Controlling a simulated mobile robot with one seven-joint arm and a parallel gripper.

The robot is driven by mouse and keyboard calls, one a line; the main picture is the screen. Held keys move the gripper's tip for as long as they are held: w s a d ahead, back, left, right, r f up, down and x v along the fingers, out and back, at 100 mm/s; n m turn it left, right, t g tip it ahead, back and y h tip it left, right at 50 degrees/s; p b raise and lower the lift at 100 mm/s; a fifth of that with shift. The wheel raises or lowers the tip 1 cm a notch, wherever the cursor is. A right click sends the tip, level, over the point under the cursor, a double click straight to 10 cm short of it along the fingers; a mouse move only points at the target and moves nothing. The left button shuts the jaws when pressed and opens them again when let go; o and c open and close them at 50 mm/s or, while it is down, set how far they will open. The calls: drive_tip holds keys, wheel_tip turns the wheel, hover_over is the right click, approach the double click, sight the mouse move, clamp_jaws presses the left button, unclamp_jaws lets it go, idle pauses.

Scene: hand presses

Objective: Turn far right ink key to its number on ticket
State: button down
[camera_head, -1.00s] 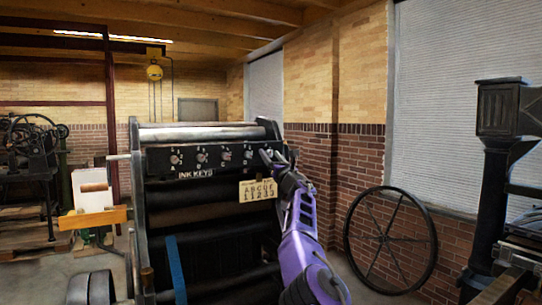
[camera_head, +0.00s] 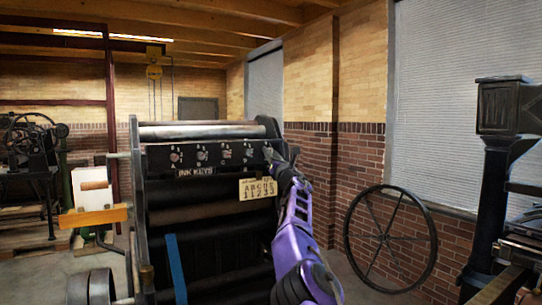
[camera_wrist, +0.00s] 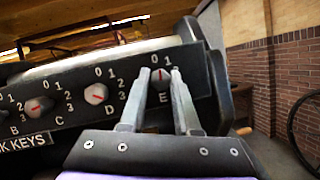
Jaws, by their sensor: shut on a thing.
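The far right ink key, E (camera_wrist: 161,75), is a round white knob with a red mark on the black panel (camera_head: 212,154) of the press. In the wrist view its red mark stands nearly upright, near the 0 and 1 above it. The fingers of my gripper (camera_wrist: 160,80) are on either side of the knob and shut on it. In the head view my gripper (camera_head: 271,158) covers this key. The ticket (camera_head: 257,189) is a cream card below the panel. It shows the letters A to E over a row of numbers that seems to read 1 1 2 3 3.
Key D (camera_wrist: 96,93) and key C (camera_wrist: 39,107) sit to the left of E on the panel. A roller (camera_head: 200,131) runs above the panel. A large spoked wheel (camera_head: 390,240) leans at the brick wall on the right. A black machine (camera_head: 500,150) stands far right.

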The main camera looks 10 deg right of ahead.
drive_tip(key=shift+s+r+m+g+h+p, duration=0.1)
drive_tip(key=shift+m+g+h+p, duration=0.65)
drive_tip(key=shift+m, duration=1.85)
drive_tip(key=shift+w+r+m+g+h+p, duration=0.1)
drive_tip(key=shift+m+g+h+p, duration=0.6)
drive_tip(key=shift+m, duration=1.9)
drive_tip(key=shift+s+r+m+g+h+p, duration=0.1)
drive_tip(key=shift+m+g+h+p, duration=0.25)
drive_tip(key=shift+m+h+p, duration=1.55)
drive_tip(key=shift+a+m+g+y+b, duration=0.1)
drive_tip(key=shift+m+g+y+b, duration=0.4)
drive_tip(key=shift+m, duration=0.75)
drive_tip(key=shift+m+g+y+b, duration=0.25)
drive_tip(key=shift+m+y, duration=0.3)
drive_tip(key=shift+m, duration=1)
drive_tip(key=c, duration=0.6)
unclamp_jaws()
drive_tip(key=shift+c, duration=0.2)
